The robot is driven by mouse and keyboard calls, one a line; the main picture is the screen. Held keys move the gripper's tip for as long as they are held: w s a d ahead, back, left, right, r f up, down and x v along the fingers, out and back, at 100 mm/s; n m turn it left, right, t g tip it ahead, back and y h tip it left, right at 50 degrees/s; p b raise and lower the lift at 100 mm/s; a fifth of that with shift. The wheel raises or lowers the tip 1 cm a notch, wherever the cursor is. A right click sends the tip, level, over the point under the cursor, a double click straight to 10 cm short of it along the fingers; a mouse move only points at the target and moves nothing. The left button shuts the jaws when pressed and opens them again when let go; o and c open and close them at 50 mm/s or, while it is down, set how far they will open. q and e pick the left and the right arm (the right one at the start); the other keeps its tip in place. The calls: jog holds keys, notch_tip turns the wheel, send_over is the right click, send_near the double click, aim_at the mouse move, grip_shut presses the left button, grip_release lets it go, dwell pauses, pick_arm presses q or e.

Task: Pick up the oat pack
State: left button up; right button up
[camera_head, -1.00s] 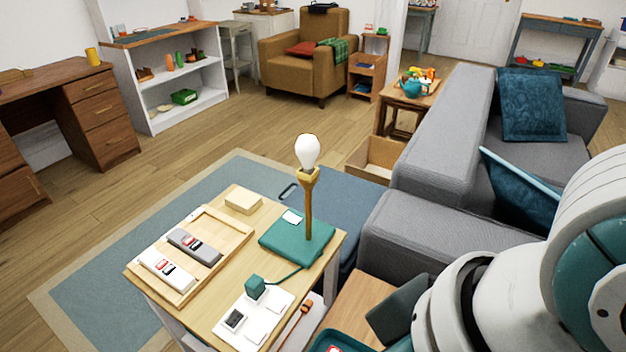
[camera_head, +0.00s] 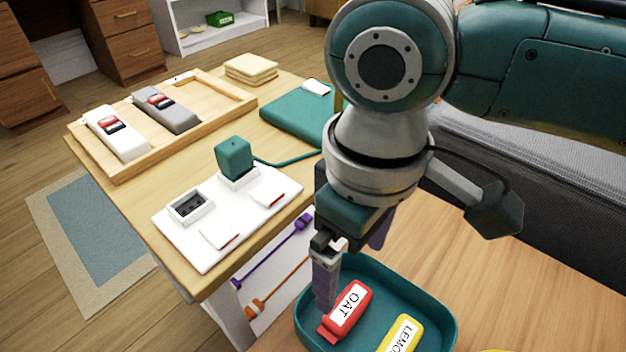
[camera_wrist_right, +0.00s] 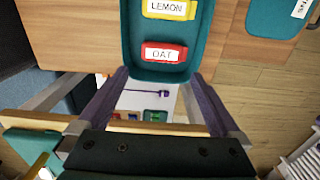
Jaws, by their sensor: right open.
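The red oat pack (camera_head: 346,308), with a white OAT label, lies in a teal tray (camera_head: 449,322) on the wooden surface at the bottom of the head view. In the right wrist view the oat pack (camera_wrist_right: 184,54) lies just beyond the fingertips, roughly centred between them. A yellow lemon pack (camera_head: 402,334) lies beside it in the tray, and also shows in the right wrist view (camera_wrist_right: 188,10). My right gripper (camera_head: 350,265) is open and empty above the tray's near-left end, with one finger close to the oat pack. My left gripper is out of view.
A side table left of the tray holds a wooden tray (camera_head: 118,170) with a white and a grey device, a white panel (camera_head: 202,256) with a teal plug, and a teal box (camera_head: 290,120). Purple and orange tools (camera_head: 275,295) show low beside it. A grey sofa (camera_head: 590,220) stands behind.

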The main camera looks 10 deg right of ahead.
jog(key=b, duration=0.2)
send_over(345, 301)
notch_tip(345, 301, down, 4)
jog(key=shift+s+f, duration=0.1)
notch_tip(345, 301, down, 4)
jog(key=b, duration=0.3)
jog(key=shift+f, duration=0.55)
jog(key=shift+r, duration=0.1)
jog(key=shift+c, duration=0.2)
jog(key=c, duration=1)
jog(key=shift+o, duration=0.2)
